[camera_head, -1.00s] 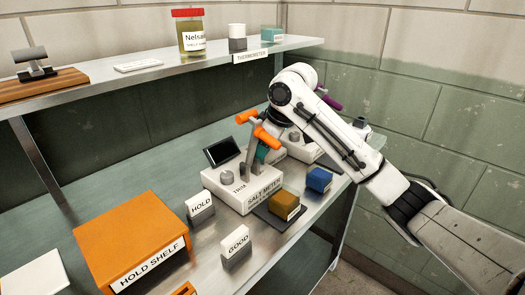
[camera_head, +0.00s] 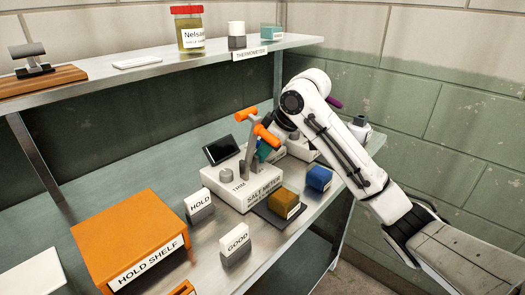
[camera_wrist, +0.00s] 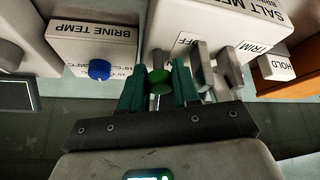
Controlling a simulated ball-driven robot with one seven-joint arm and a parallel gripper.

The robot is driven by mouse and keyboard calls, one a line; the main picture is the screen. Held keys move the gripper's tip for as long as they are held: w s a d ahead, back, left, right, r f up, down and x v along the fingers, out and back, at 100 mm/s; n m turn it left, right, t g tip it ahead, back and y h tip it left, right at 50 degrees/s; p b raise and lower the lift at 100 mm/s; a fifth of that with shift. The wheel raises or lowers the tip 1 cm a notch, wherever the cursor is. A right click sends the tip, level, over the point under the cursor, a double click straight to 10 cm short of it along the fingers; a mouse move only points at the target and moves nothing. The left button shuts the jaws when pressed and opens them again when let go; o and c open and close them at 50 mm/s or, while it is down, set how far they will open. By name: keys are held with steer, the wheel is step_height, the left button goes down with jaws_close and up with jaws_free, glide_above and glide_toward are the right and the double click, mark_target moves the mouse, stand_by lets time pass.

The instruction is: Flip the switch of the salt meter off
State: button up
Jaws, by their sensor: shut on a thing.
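The salt meter (camera_head: 228,190) is a white box on the lower bench, with a dark tilted screen (camera_head: 222,148) behind it. Its label and an OFF mark also show in the wrist view (camera_wrist: 222,24). A green-tipped switch (camera_wrist: 159,84) stands by the OFF mark, between the teal fingers of my gripper (camera_wrist: 158,78). My gripper is shut on it. In the head view my gripper (camera_head: 264,150) is at the meter's back right, partly hidden by grey levers with orange grips (camera_head: 266,135), and the switch is hidden there.
A white BRINE TEMP box (camera_wrist: 95,50) with a blue knob is close beside my gripper. Mustard (camera_head: 284,201) and blue (camera_head: 319,179) blocks sit right of the meter. HOLD (camera_head: 199,204) and GOOD (camera_head: 235,243) blocks stand in front. An orange hold shelf (camera_head: 130,232) is at left.

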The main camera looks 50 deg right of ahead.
steer(key=t+b, duration=0.1)
steer(key=s+t+b, duration=0.1)
steer(key=t, duration=0.1)
steer(key=shift+s+a+f, duration=0.1)
steer(key=shift+f, duration=0.3)
steer(key=shift+s+r+t, duration=0.1)
steer(key=shift+r+t, duration=0.05)
steer(key=shift+t, duration=0.35)
steer(key=o, duration=1)
steer(key=shift+o, duration=0.2)
steer(key=v, duration=1.1)
steer(key=shift+d+p, duration=0.2)
steer(key=shift+p, duration=0.2)
